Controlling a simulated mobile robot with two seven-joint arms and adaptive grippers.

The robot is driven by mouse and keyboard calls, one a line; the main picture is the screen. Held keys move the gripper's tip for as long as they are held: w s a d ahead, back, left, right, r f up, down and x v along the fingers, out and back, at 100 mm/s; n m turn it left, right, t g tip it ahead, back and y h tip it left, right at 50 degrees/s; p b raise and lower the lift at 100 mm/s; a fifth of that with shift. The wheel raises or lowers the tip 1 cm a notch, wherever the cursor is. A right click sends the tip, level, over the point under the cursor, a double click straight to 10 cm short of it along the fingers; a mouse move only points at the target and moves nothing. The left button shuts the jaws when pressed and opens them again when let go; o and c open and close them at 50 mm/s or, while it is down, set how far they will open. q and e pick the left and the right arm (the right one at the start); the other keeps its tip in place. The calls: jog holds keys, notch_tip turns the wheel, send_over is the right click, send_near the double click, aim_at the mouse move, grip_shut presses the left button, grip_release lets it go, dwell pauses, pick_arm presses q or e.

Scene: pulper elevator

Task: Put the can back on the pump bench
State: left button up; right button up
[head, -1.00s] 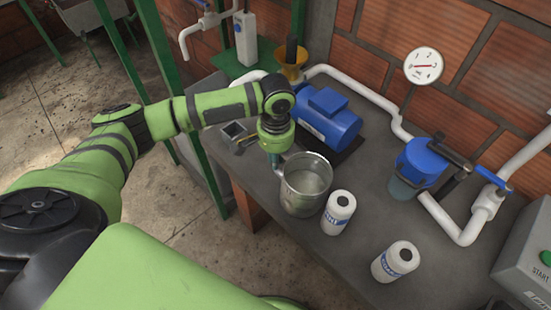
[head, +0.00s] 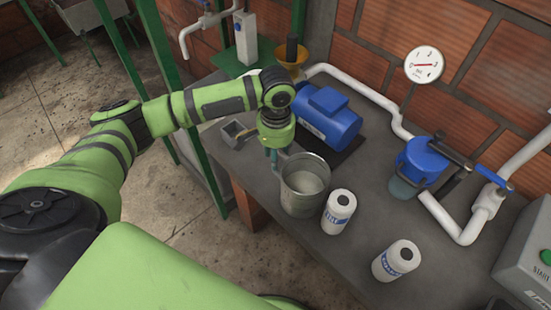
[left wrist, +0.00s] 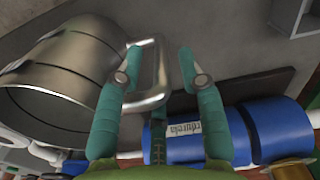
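The can is an open metal pail (head: 304,203) with a side handle. It appears to stand upright on the grey pump bench (head: 335,263), left of two white bottles. In the left wrist view, the can (left wrist: 65,75) lies at the left with its handle (left wrist: 163,72) pointing right. My left gripper (head: 273,150) is at the can's handle side. In the left wrist view, its two teal fingers (left wrist: 161,62) are apart, with the handle's outer bar between them. I see no clear grip on the handle. My right gripper is not in view.
Close to the can are a blue motor pump (head: 331,118) behind and white bottles (head: 339,212) (head: 396,261) to the right. A small grey box (head: 235,132) sits near the left edge. A blue filter (head: 417,165) and white pipes stand at the back. A green post rises at left.

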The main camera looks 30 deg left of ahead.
pick_arm(q)
notch_tip(320, 180, up, 9)
jog(key=shift+r+b, duration=0.15)
jog(key=shift+b, duration=0.35)
